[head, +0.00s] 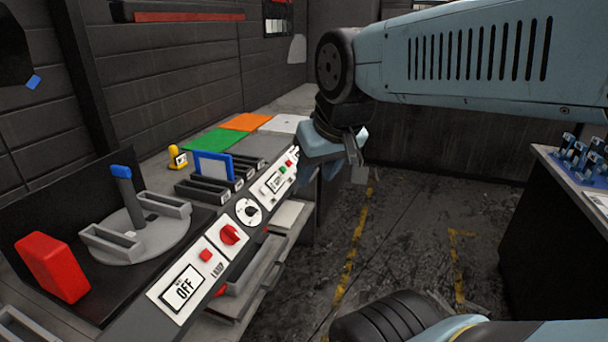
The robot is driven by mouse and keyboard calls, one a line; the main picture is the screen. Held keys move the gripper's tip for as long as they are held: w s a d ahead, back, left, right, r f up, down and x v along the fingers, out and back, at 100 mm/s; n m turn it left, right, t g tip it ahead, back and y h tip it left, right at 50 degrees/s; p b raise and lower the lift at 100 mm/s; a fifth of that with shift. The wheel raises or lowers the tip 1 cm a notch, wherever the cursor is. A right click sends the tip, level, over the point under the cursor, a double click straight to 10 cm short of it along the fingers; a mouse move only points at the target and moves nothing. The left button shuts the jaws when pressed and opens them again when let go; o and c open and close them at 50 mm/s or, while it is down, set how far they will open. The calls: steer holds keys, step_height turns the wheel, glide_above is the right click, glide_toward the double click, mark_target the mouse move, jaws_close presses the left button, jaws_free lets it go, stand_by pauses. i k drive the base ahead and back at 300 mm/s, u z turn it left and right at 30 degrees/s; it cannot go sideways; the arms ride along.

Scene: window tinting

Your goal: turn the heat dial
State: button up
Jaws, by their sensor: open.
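A round black dial (248,211) sits on a white scale plate on the sloped front panel (135,318) of the bench. Its lettering is too small to read, so I cannot confirm it is the heat dial. Below it is a red knob (230,235) beside the word LAMP. My gripper (354,153) is open, to the right of the panel and farther back than the dial, apart from both. Its fingers are partly hidden by the wrist.
A grey turntable (150,245) with a blue-tipped post, a red block (52,267) and a slotted rack with a blue-framed pane (213,165) stand on the bench. Green (213,140), orange (246,122) and white sheets lie behind. A dark cabinet (555,230) stands right; the floor between is open.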

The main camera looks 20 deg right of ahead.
mark_target(250, 210)
steer(key=k, duration=0.65)
steer(key=z, duration=1.45)
steer(key=i, duration=1.4)
steer(key=u, duration=1.55)
steer(key=i, duration=1)
steer(key=z, duration=0.1)
